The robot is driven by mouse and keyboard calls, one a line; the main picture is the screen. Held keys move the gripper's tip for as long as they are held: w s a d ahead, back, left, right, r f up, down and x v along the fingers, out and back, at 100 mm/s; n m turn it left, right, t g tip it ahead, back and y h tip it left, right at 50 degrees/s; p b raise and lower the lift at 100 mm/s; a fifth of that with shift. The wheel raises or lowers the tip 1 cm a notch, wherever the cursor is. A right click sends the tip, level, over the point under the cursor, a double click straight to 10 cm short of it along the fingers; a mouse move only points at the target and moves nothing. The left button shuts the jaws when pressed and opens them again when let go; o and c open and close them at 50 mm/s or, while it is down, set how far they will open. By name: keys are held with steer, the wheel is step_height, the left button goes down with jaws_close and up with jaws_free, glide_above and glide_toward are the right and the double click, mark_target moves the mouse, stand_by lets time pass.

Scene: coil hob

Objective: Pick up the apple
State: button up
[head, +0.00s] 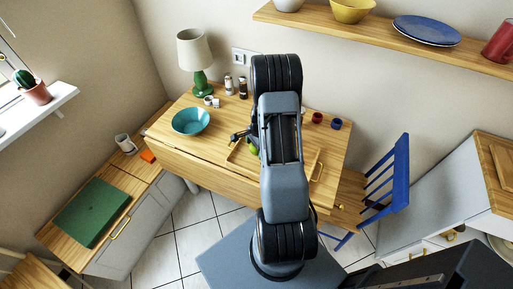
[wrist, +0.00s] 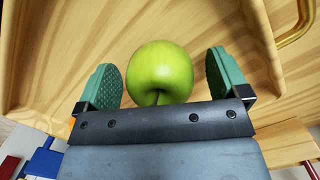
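The green apple (wrist: 160,72) lies on the bare wooden floor of a tray (wrist: 110,22), stem side toward my gripper. My gripper (wrist: 163,66) is open, with one green finger pad on each side of the apple. In the head view my arm covers most of the tray (head: 318,170).
The tray's raised walls and a brass handle (wrist: 297,22) are close around the gripper. On the table stand a teal bowl (head: 191,121), a green lamp (head: 200,82), shakers (head: 242,88), a red cup (head: 317,118) and a blue cup (head: 336,124). A blue chair (head: 385,185) is at the right.

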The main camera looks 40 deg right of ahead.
steer(key=c, duration=1)
